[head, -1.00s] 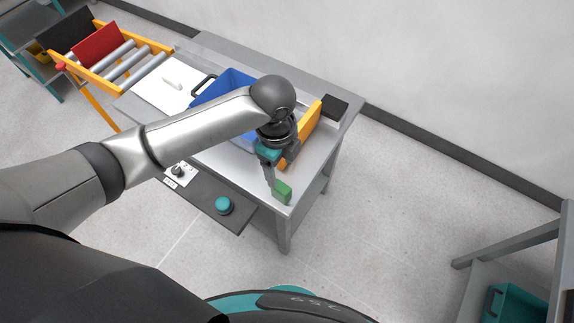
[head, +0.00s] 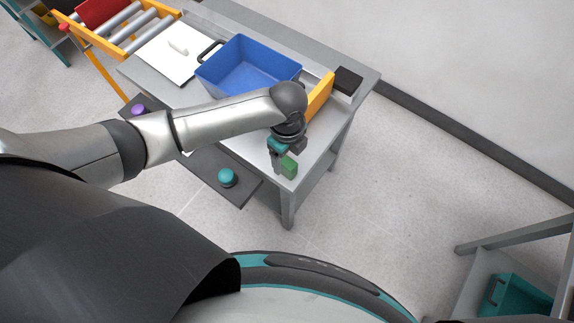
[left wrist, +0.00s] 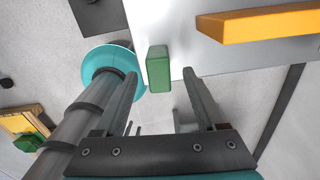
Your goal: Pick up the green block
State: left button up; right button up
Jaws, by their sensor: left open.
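The green block (head: 289,167) stands near the front right corner of the grey metal table. My left gripper (head: 286,160) is open and points down at it in the head view, with a finger to the block's left and the other just behind it. In the left wrist view the green block (left wrist: 158,68) shows between the two spread fingertips of my left gripper (left wrist: 161,78), nearer the left one. The jaws hold nothing. I cannot tell whether a finger touches the block. My right gripper is not in view.
A blue bin (head: 236,70) stands on the table (head: 318,141) behind my left arm. An orange bar (head: 318,96) and a dark box (head: 347,80) lie right of it. A teal button (head: 227,177) sits on the front panel.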

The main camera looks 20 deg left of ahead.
aim_at(287, 161)
pick_arm(q)
notch_tip(287, 161, down, 4)
jog(key=shift+s+r+b, duration=0.1)
jog(key=shift+r+b, duration=0.05)
jog(key=shift+b, duration=0.3)
grip_shut()
dwell(0.4)
